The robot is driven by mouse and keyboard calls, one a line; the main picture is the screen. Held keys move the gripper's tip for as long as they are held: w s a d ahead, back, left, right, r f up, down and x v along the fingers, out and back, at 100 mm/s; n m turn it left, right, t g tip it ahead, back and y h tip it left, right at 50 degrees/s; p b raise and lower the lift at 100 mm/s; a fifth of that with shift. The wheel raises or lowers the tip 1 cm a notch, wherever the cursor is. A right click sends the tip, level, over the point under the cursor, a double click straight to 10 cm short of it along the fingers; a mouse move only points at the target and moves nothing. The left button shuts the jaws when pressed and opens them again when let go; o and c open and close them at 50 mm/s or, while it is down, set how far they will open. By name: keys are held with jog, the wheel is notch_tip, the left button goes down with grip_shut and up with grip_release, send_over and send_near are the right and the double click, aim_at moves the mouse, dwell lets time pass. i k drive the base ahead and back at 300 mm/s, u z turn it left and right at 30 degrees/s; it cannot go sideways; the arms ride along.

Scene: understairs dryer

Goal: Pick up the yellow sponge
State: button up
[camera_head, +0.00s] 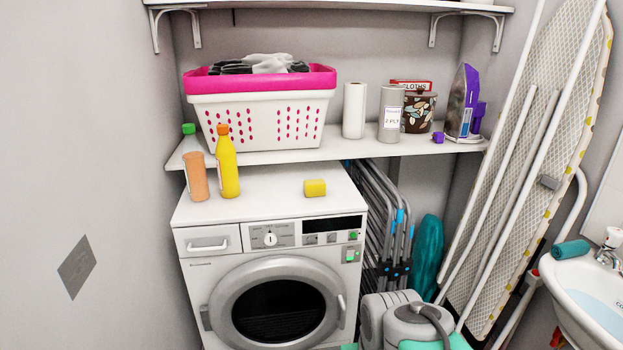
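The yellow sponge (315,188) is a small block lying on the white top of the dryer (265,203), right of the middle. It lies apart from the bottles on the left. My gripper is not in view, and nothing covers the sponge.
A yellow bottle (227,162) and an orange bottle with a green cap (194,170) stand on the dryer's left. Above and behind runs a shelf (345,145) with a laundry basket (262,108), rolls and an iron (462,103). An ironing board (535,150) leans at right. The dryer top around the sponge is clear.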

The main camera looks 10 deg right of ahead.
aim_at(313, 188)
jog(key=i, duration=1.2)
jog(key=u, duration=2.15)
